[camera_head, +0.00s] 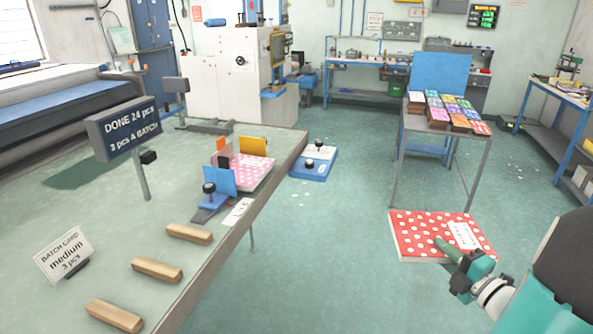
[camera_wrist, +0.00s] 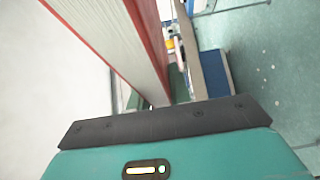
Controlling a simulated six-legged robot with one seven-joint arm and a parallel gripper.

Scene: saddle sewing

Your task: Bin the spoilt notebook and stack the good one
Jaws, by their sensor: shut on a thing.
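A red notebook with white dots and a white label (camera_head: 415,232) is held flat in the air at the lower right. My gripper (camera_head: 447,252) is shut on its near edge. In the wrist view its pale page edges (camera_wrist: 115,45) and red cover show close up; the fingertips are hidden there. A pink dotted notebook or stack (camera_head: 256,174) lies on the green table (camera_head: 120,215), between blue and yellow upright plates. Several small stacks of coloured notebooks (camera_head: 450,112) lie on a stand with a blue back (camera_head: 440,72). I cannot make out a bin for certain.
A sign reading "DONE 24 pcs, 3 pcs A BATCH" (camera_head: 125,128) and a "medium 3 pcs" batch card (camera_head: 65,253) stand on the table. Several wooden bars (camera_head: 157,270) lie in front. A blue and white block with a black knob (camera_head: 314,160) is beside the table edge. Middle floor is clear.

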